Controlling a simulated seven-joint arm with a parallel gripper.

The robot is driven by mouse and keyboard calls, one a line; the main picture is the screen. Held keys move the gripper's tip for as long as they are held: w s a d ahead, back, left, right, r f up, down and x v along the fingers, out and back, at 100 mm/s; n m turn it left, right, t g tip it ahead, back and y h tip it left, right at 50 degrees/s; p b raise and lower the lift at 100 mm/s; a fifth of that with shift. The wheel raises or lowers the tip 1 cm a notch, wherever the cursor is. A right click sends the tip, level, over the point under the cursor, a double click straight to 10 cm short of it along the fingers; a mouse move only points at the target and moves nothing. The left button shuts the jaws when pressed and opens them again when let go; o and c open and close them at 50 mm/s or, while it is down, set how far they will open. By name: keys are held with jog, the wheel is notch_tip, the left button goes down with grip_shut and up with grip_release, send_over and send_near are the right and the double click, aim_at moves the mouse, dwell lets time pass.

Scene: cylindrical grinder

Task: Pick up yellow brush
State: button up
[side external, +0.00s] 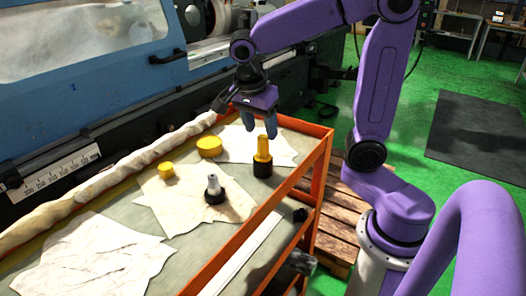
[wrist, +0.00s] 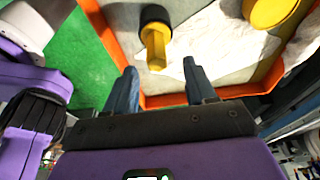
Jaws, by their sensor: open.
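The yellow brush (side external: 263,157) stands upright on the orange cart's top, with a yellow handle and a black lower end. In the wrist view the yellow brush (wrist: 154,46) lies ahead of the fingers, its black end toward the top of the picture. My gripper (side external: 262,125) is above and close to the brush, with its fingers pointing down. In the wrist view my gripper (wrist: 160,82) is open, with nothing between its two blue fingers. In the side view one finger partly overlaps the brush's top, and I cannot tell whether they touch.
The orange cart (side external: 322,168) has a raised rim. On it are crumpled papers, a yellow disc (side external: 209,146), a small yellow cylinder (side external: 166,170) and a grey-and-black piece (side external: 214,189). A long cloth roll (side external: 110,178) borders the blue machine (side external: 95,75).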

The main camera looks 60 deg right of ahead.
aim_at(263, 136)
jog(key=shift+x, duration=2.8)
jog(key=shift+s+a, duration=0.15)
grip_shut()
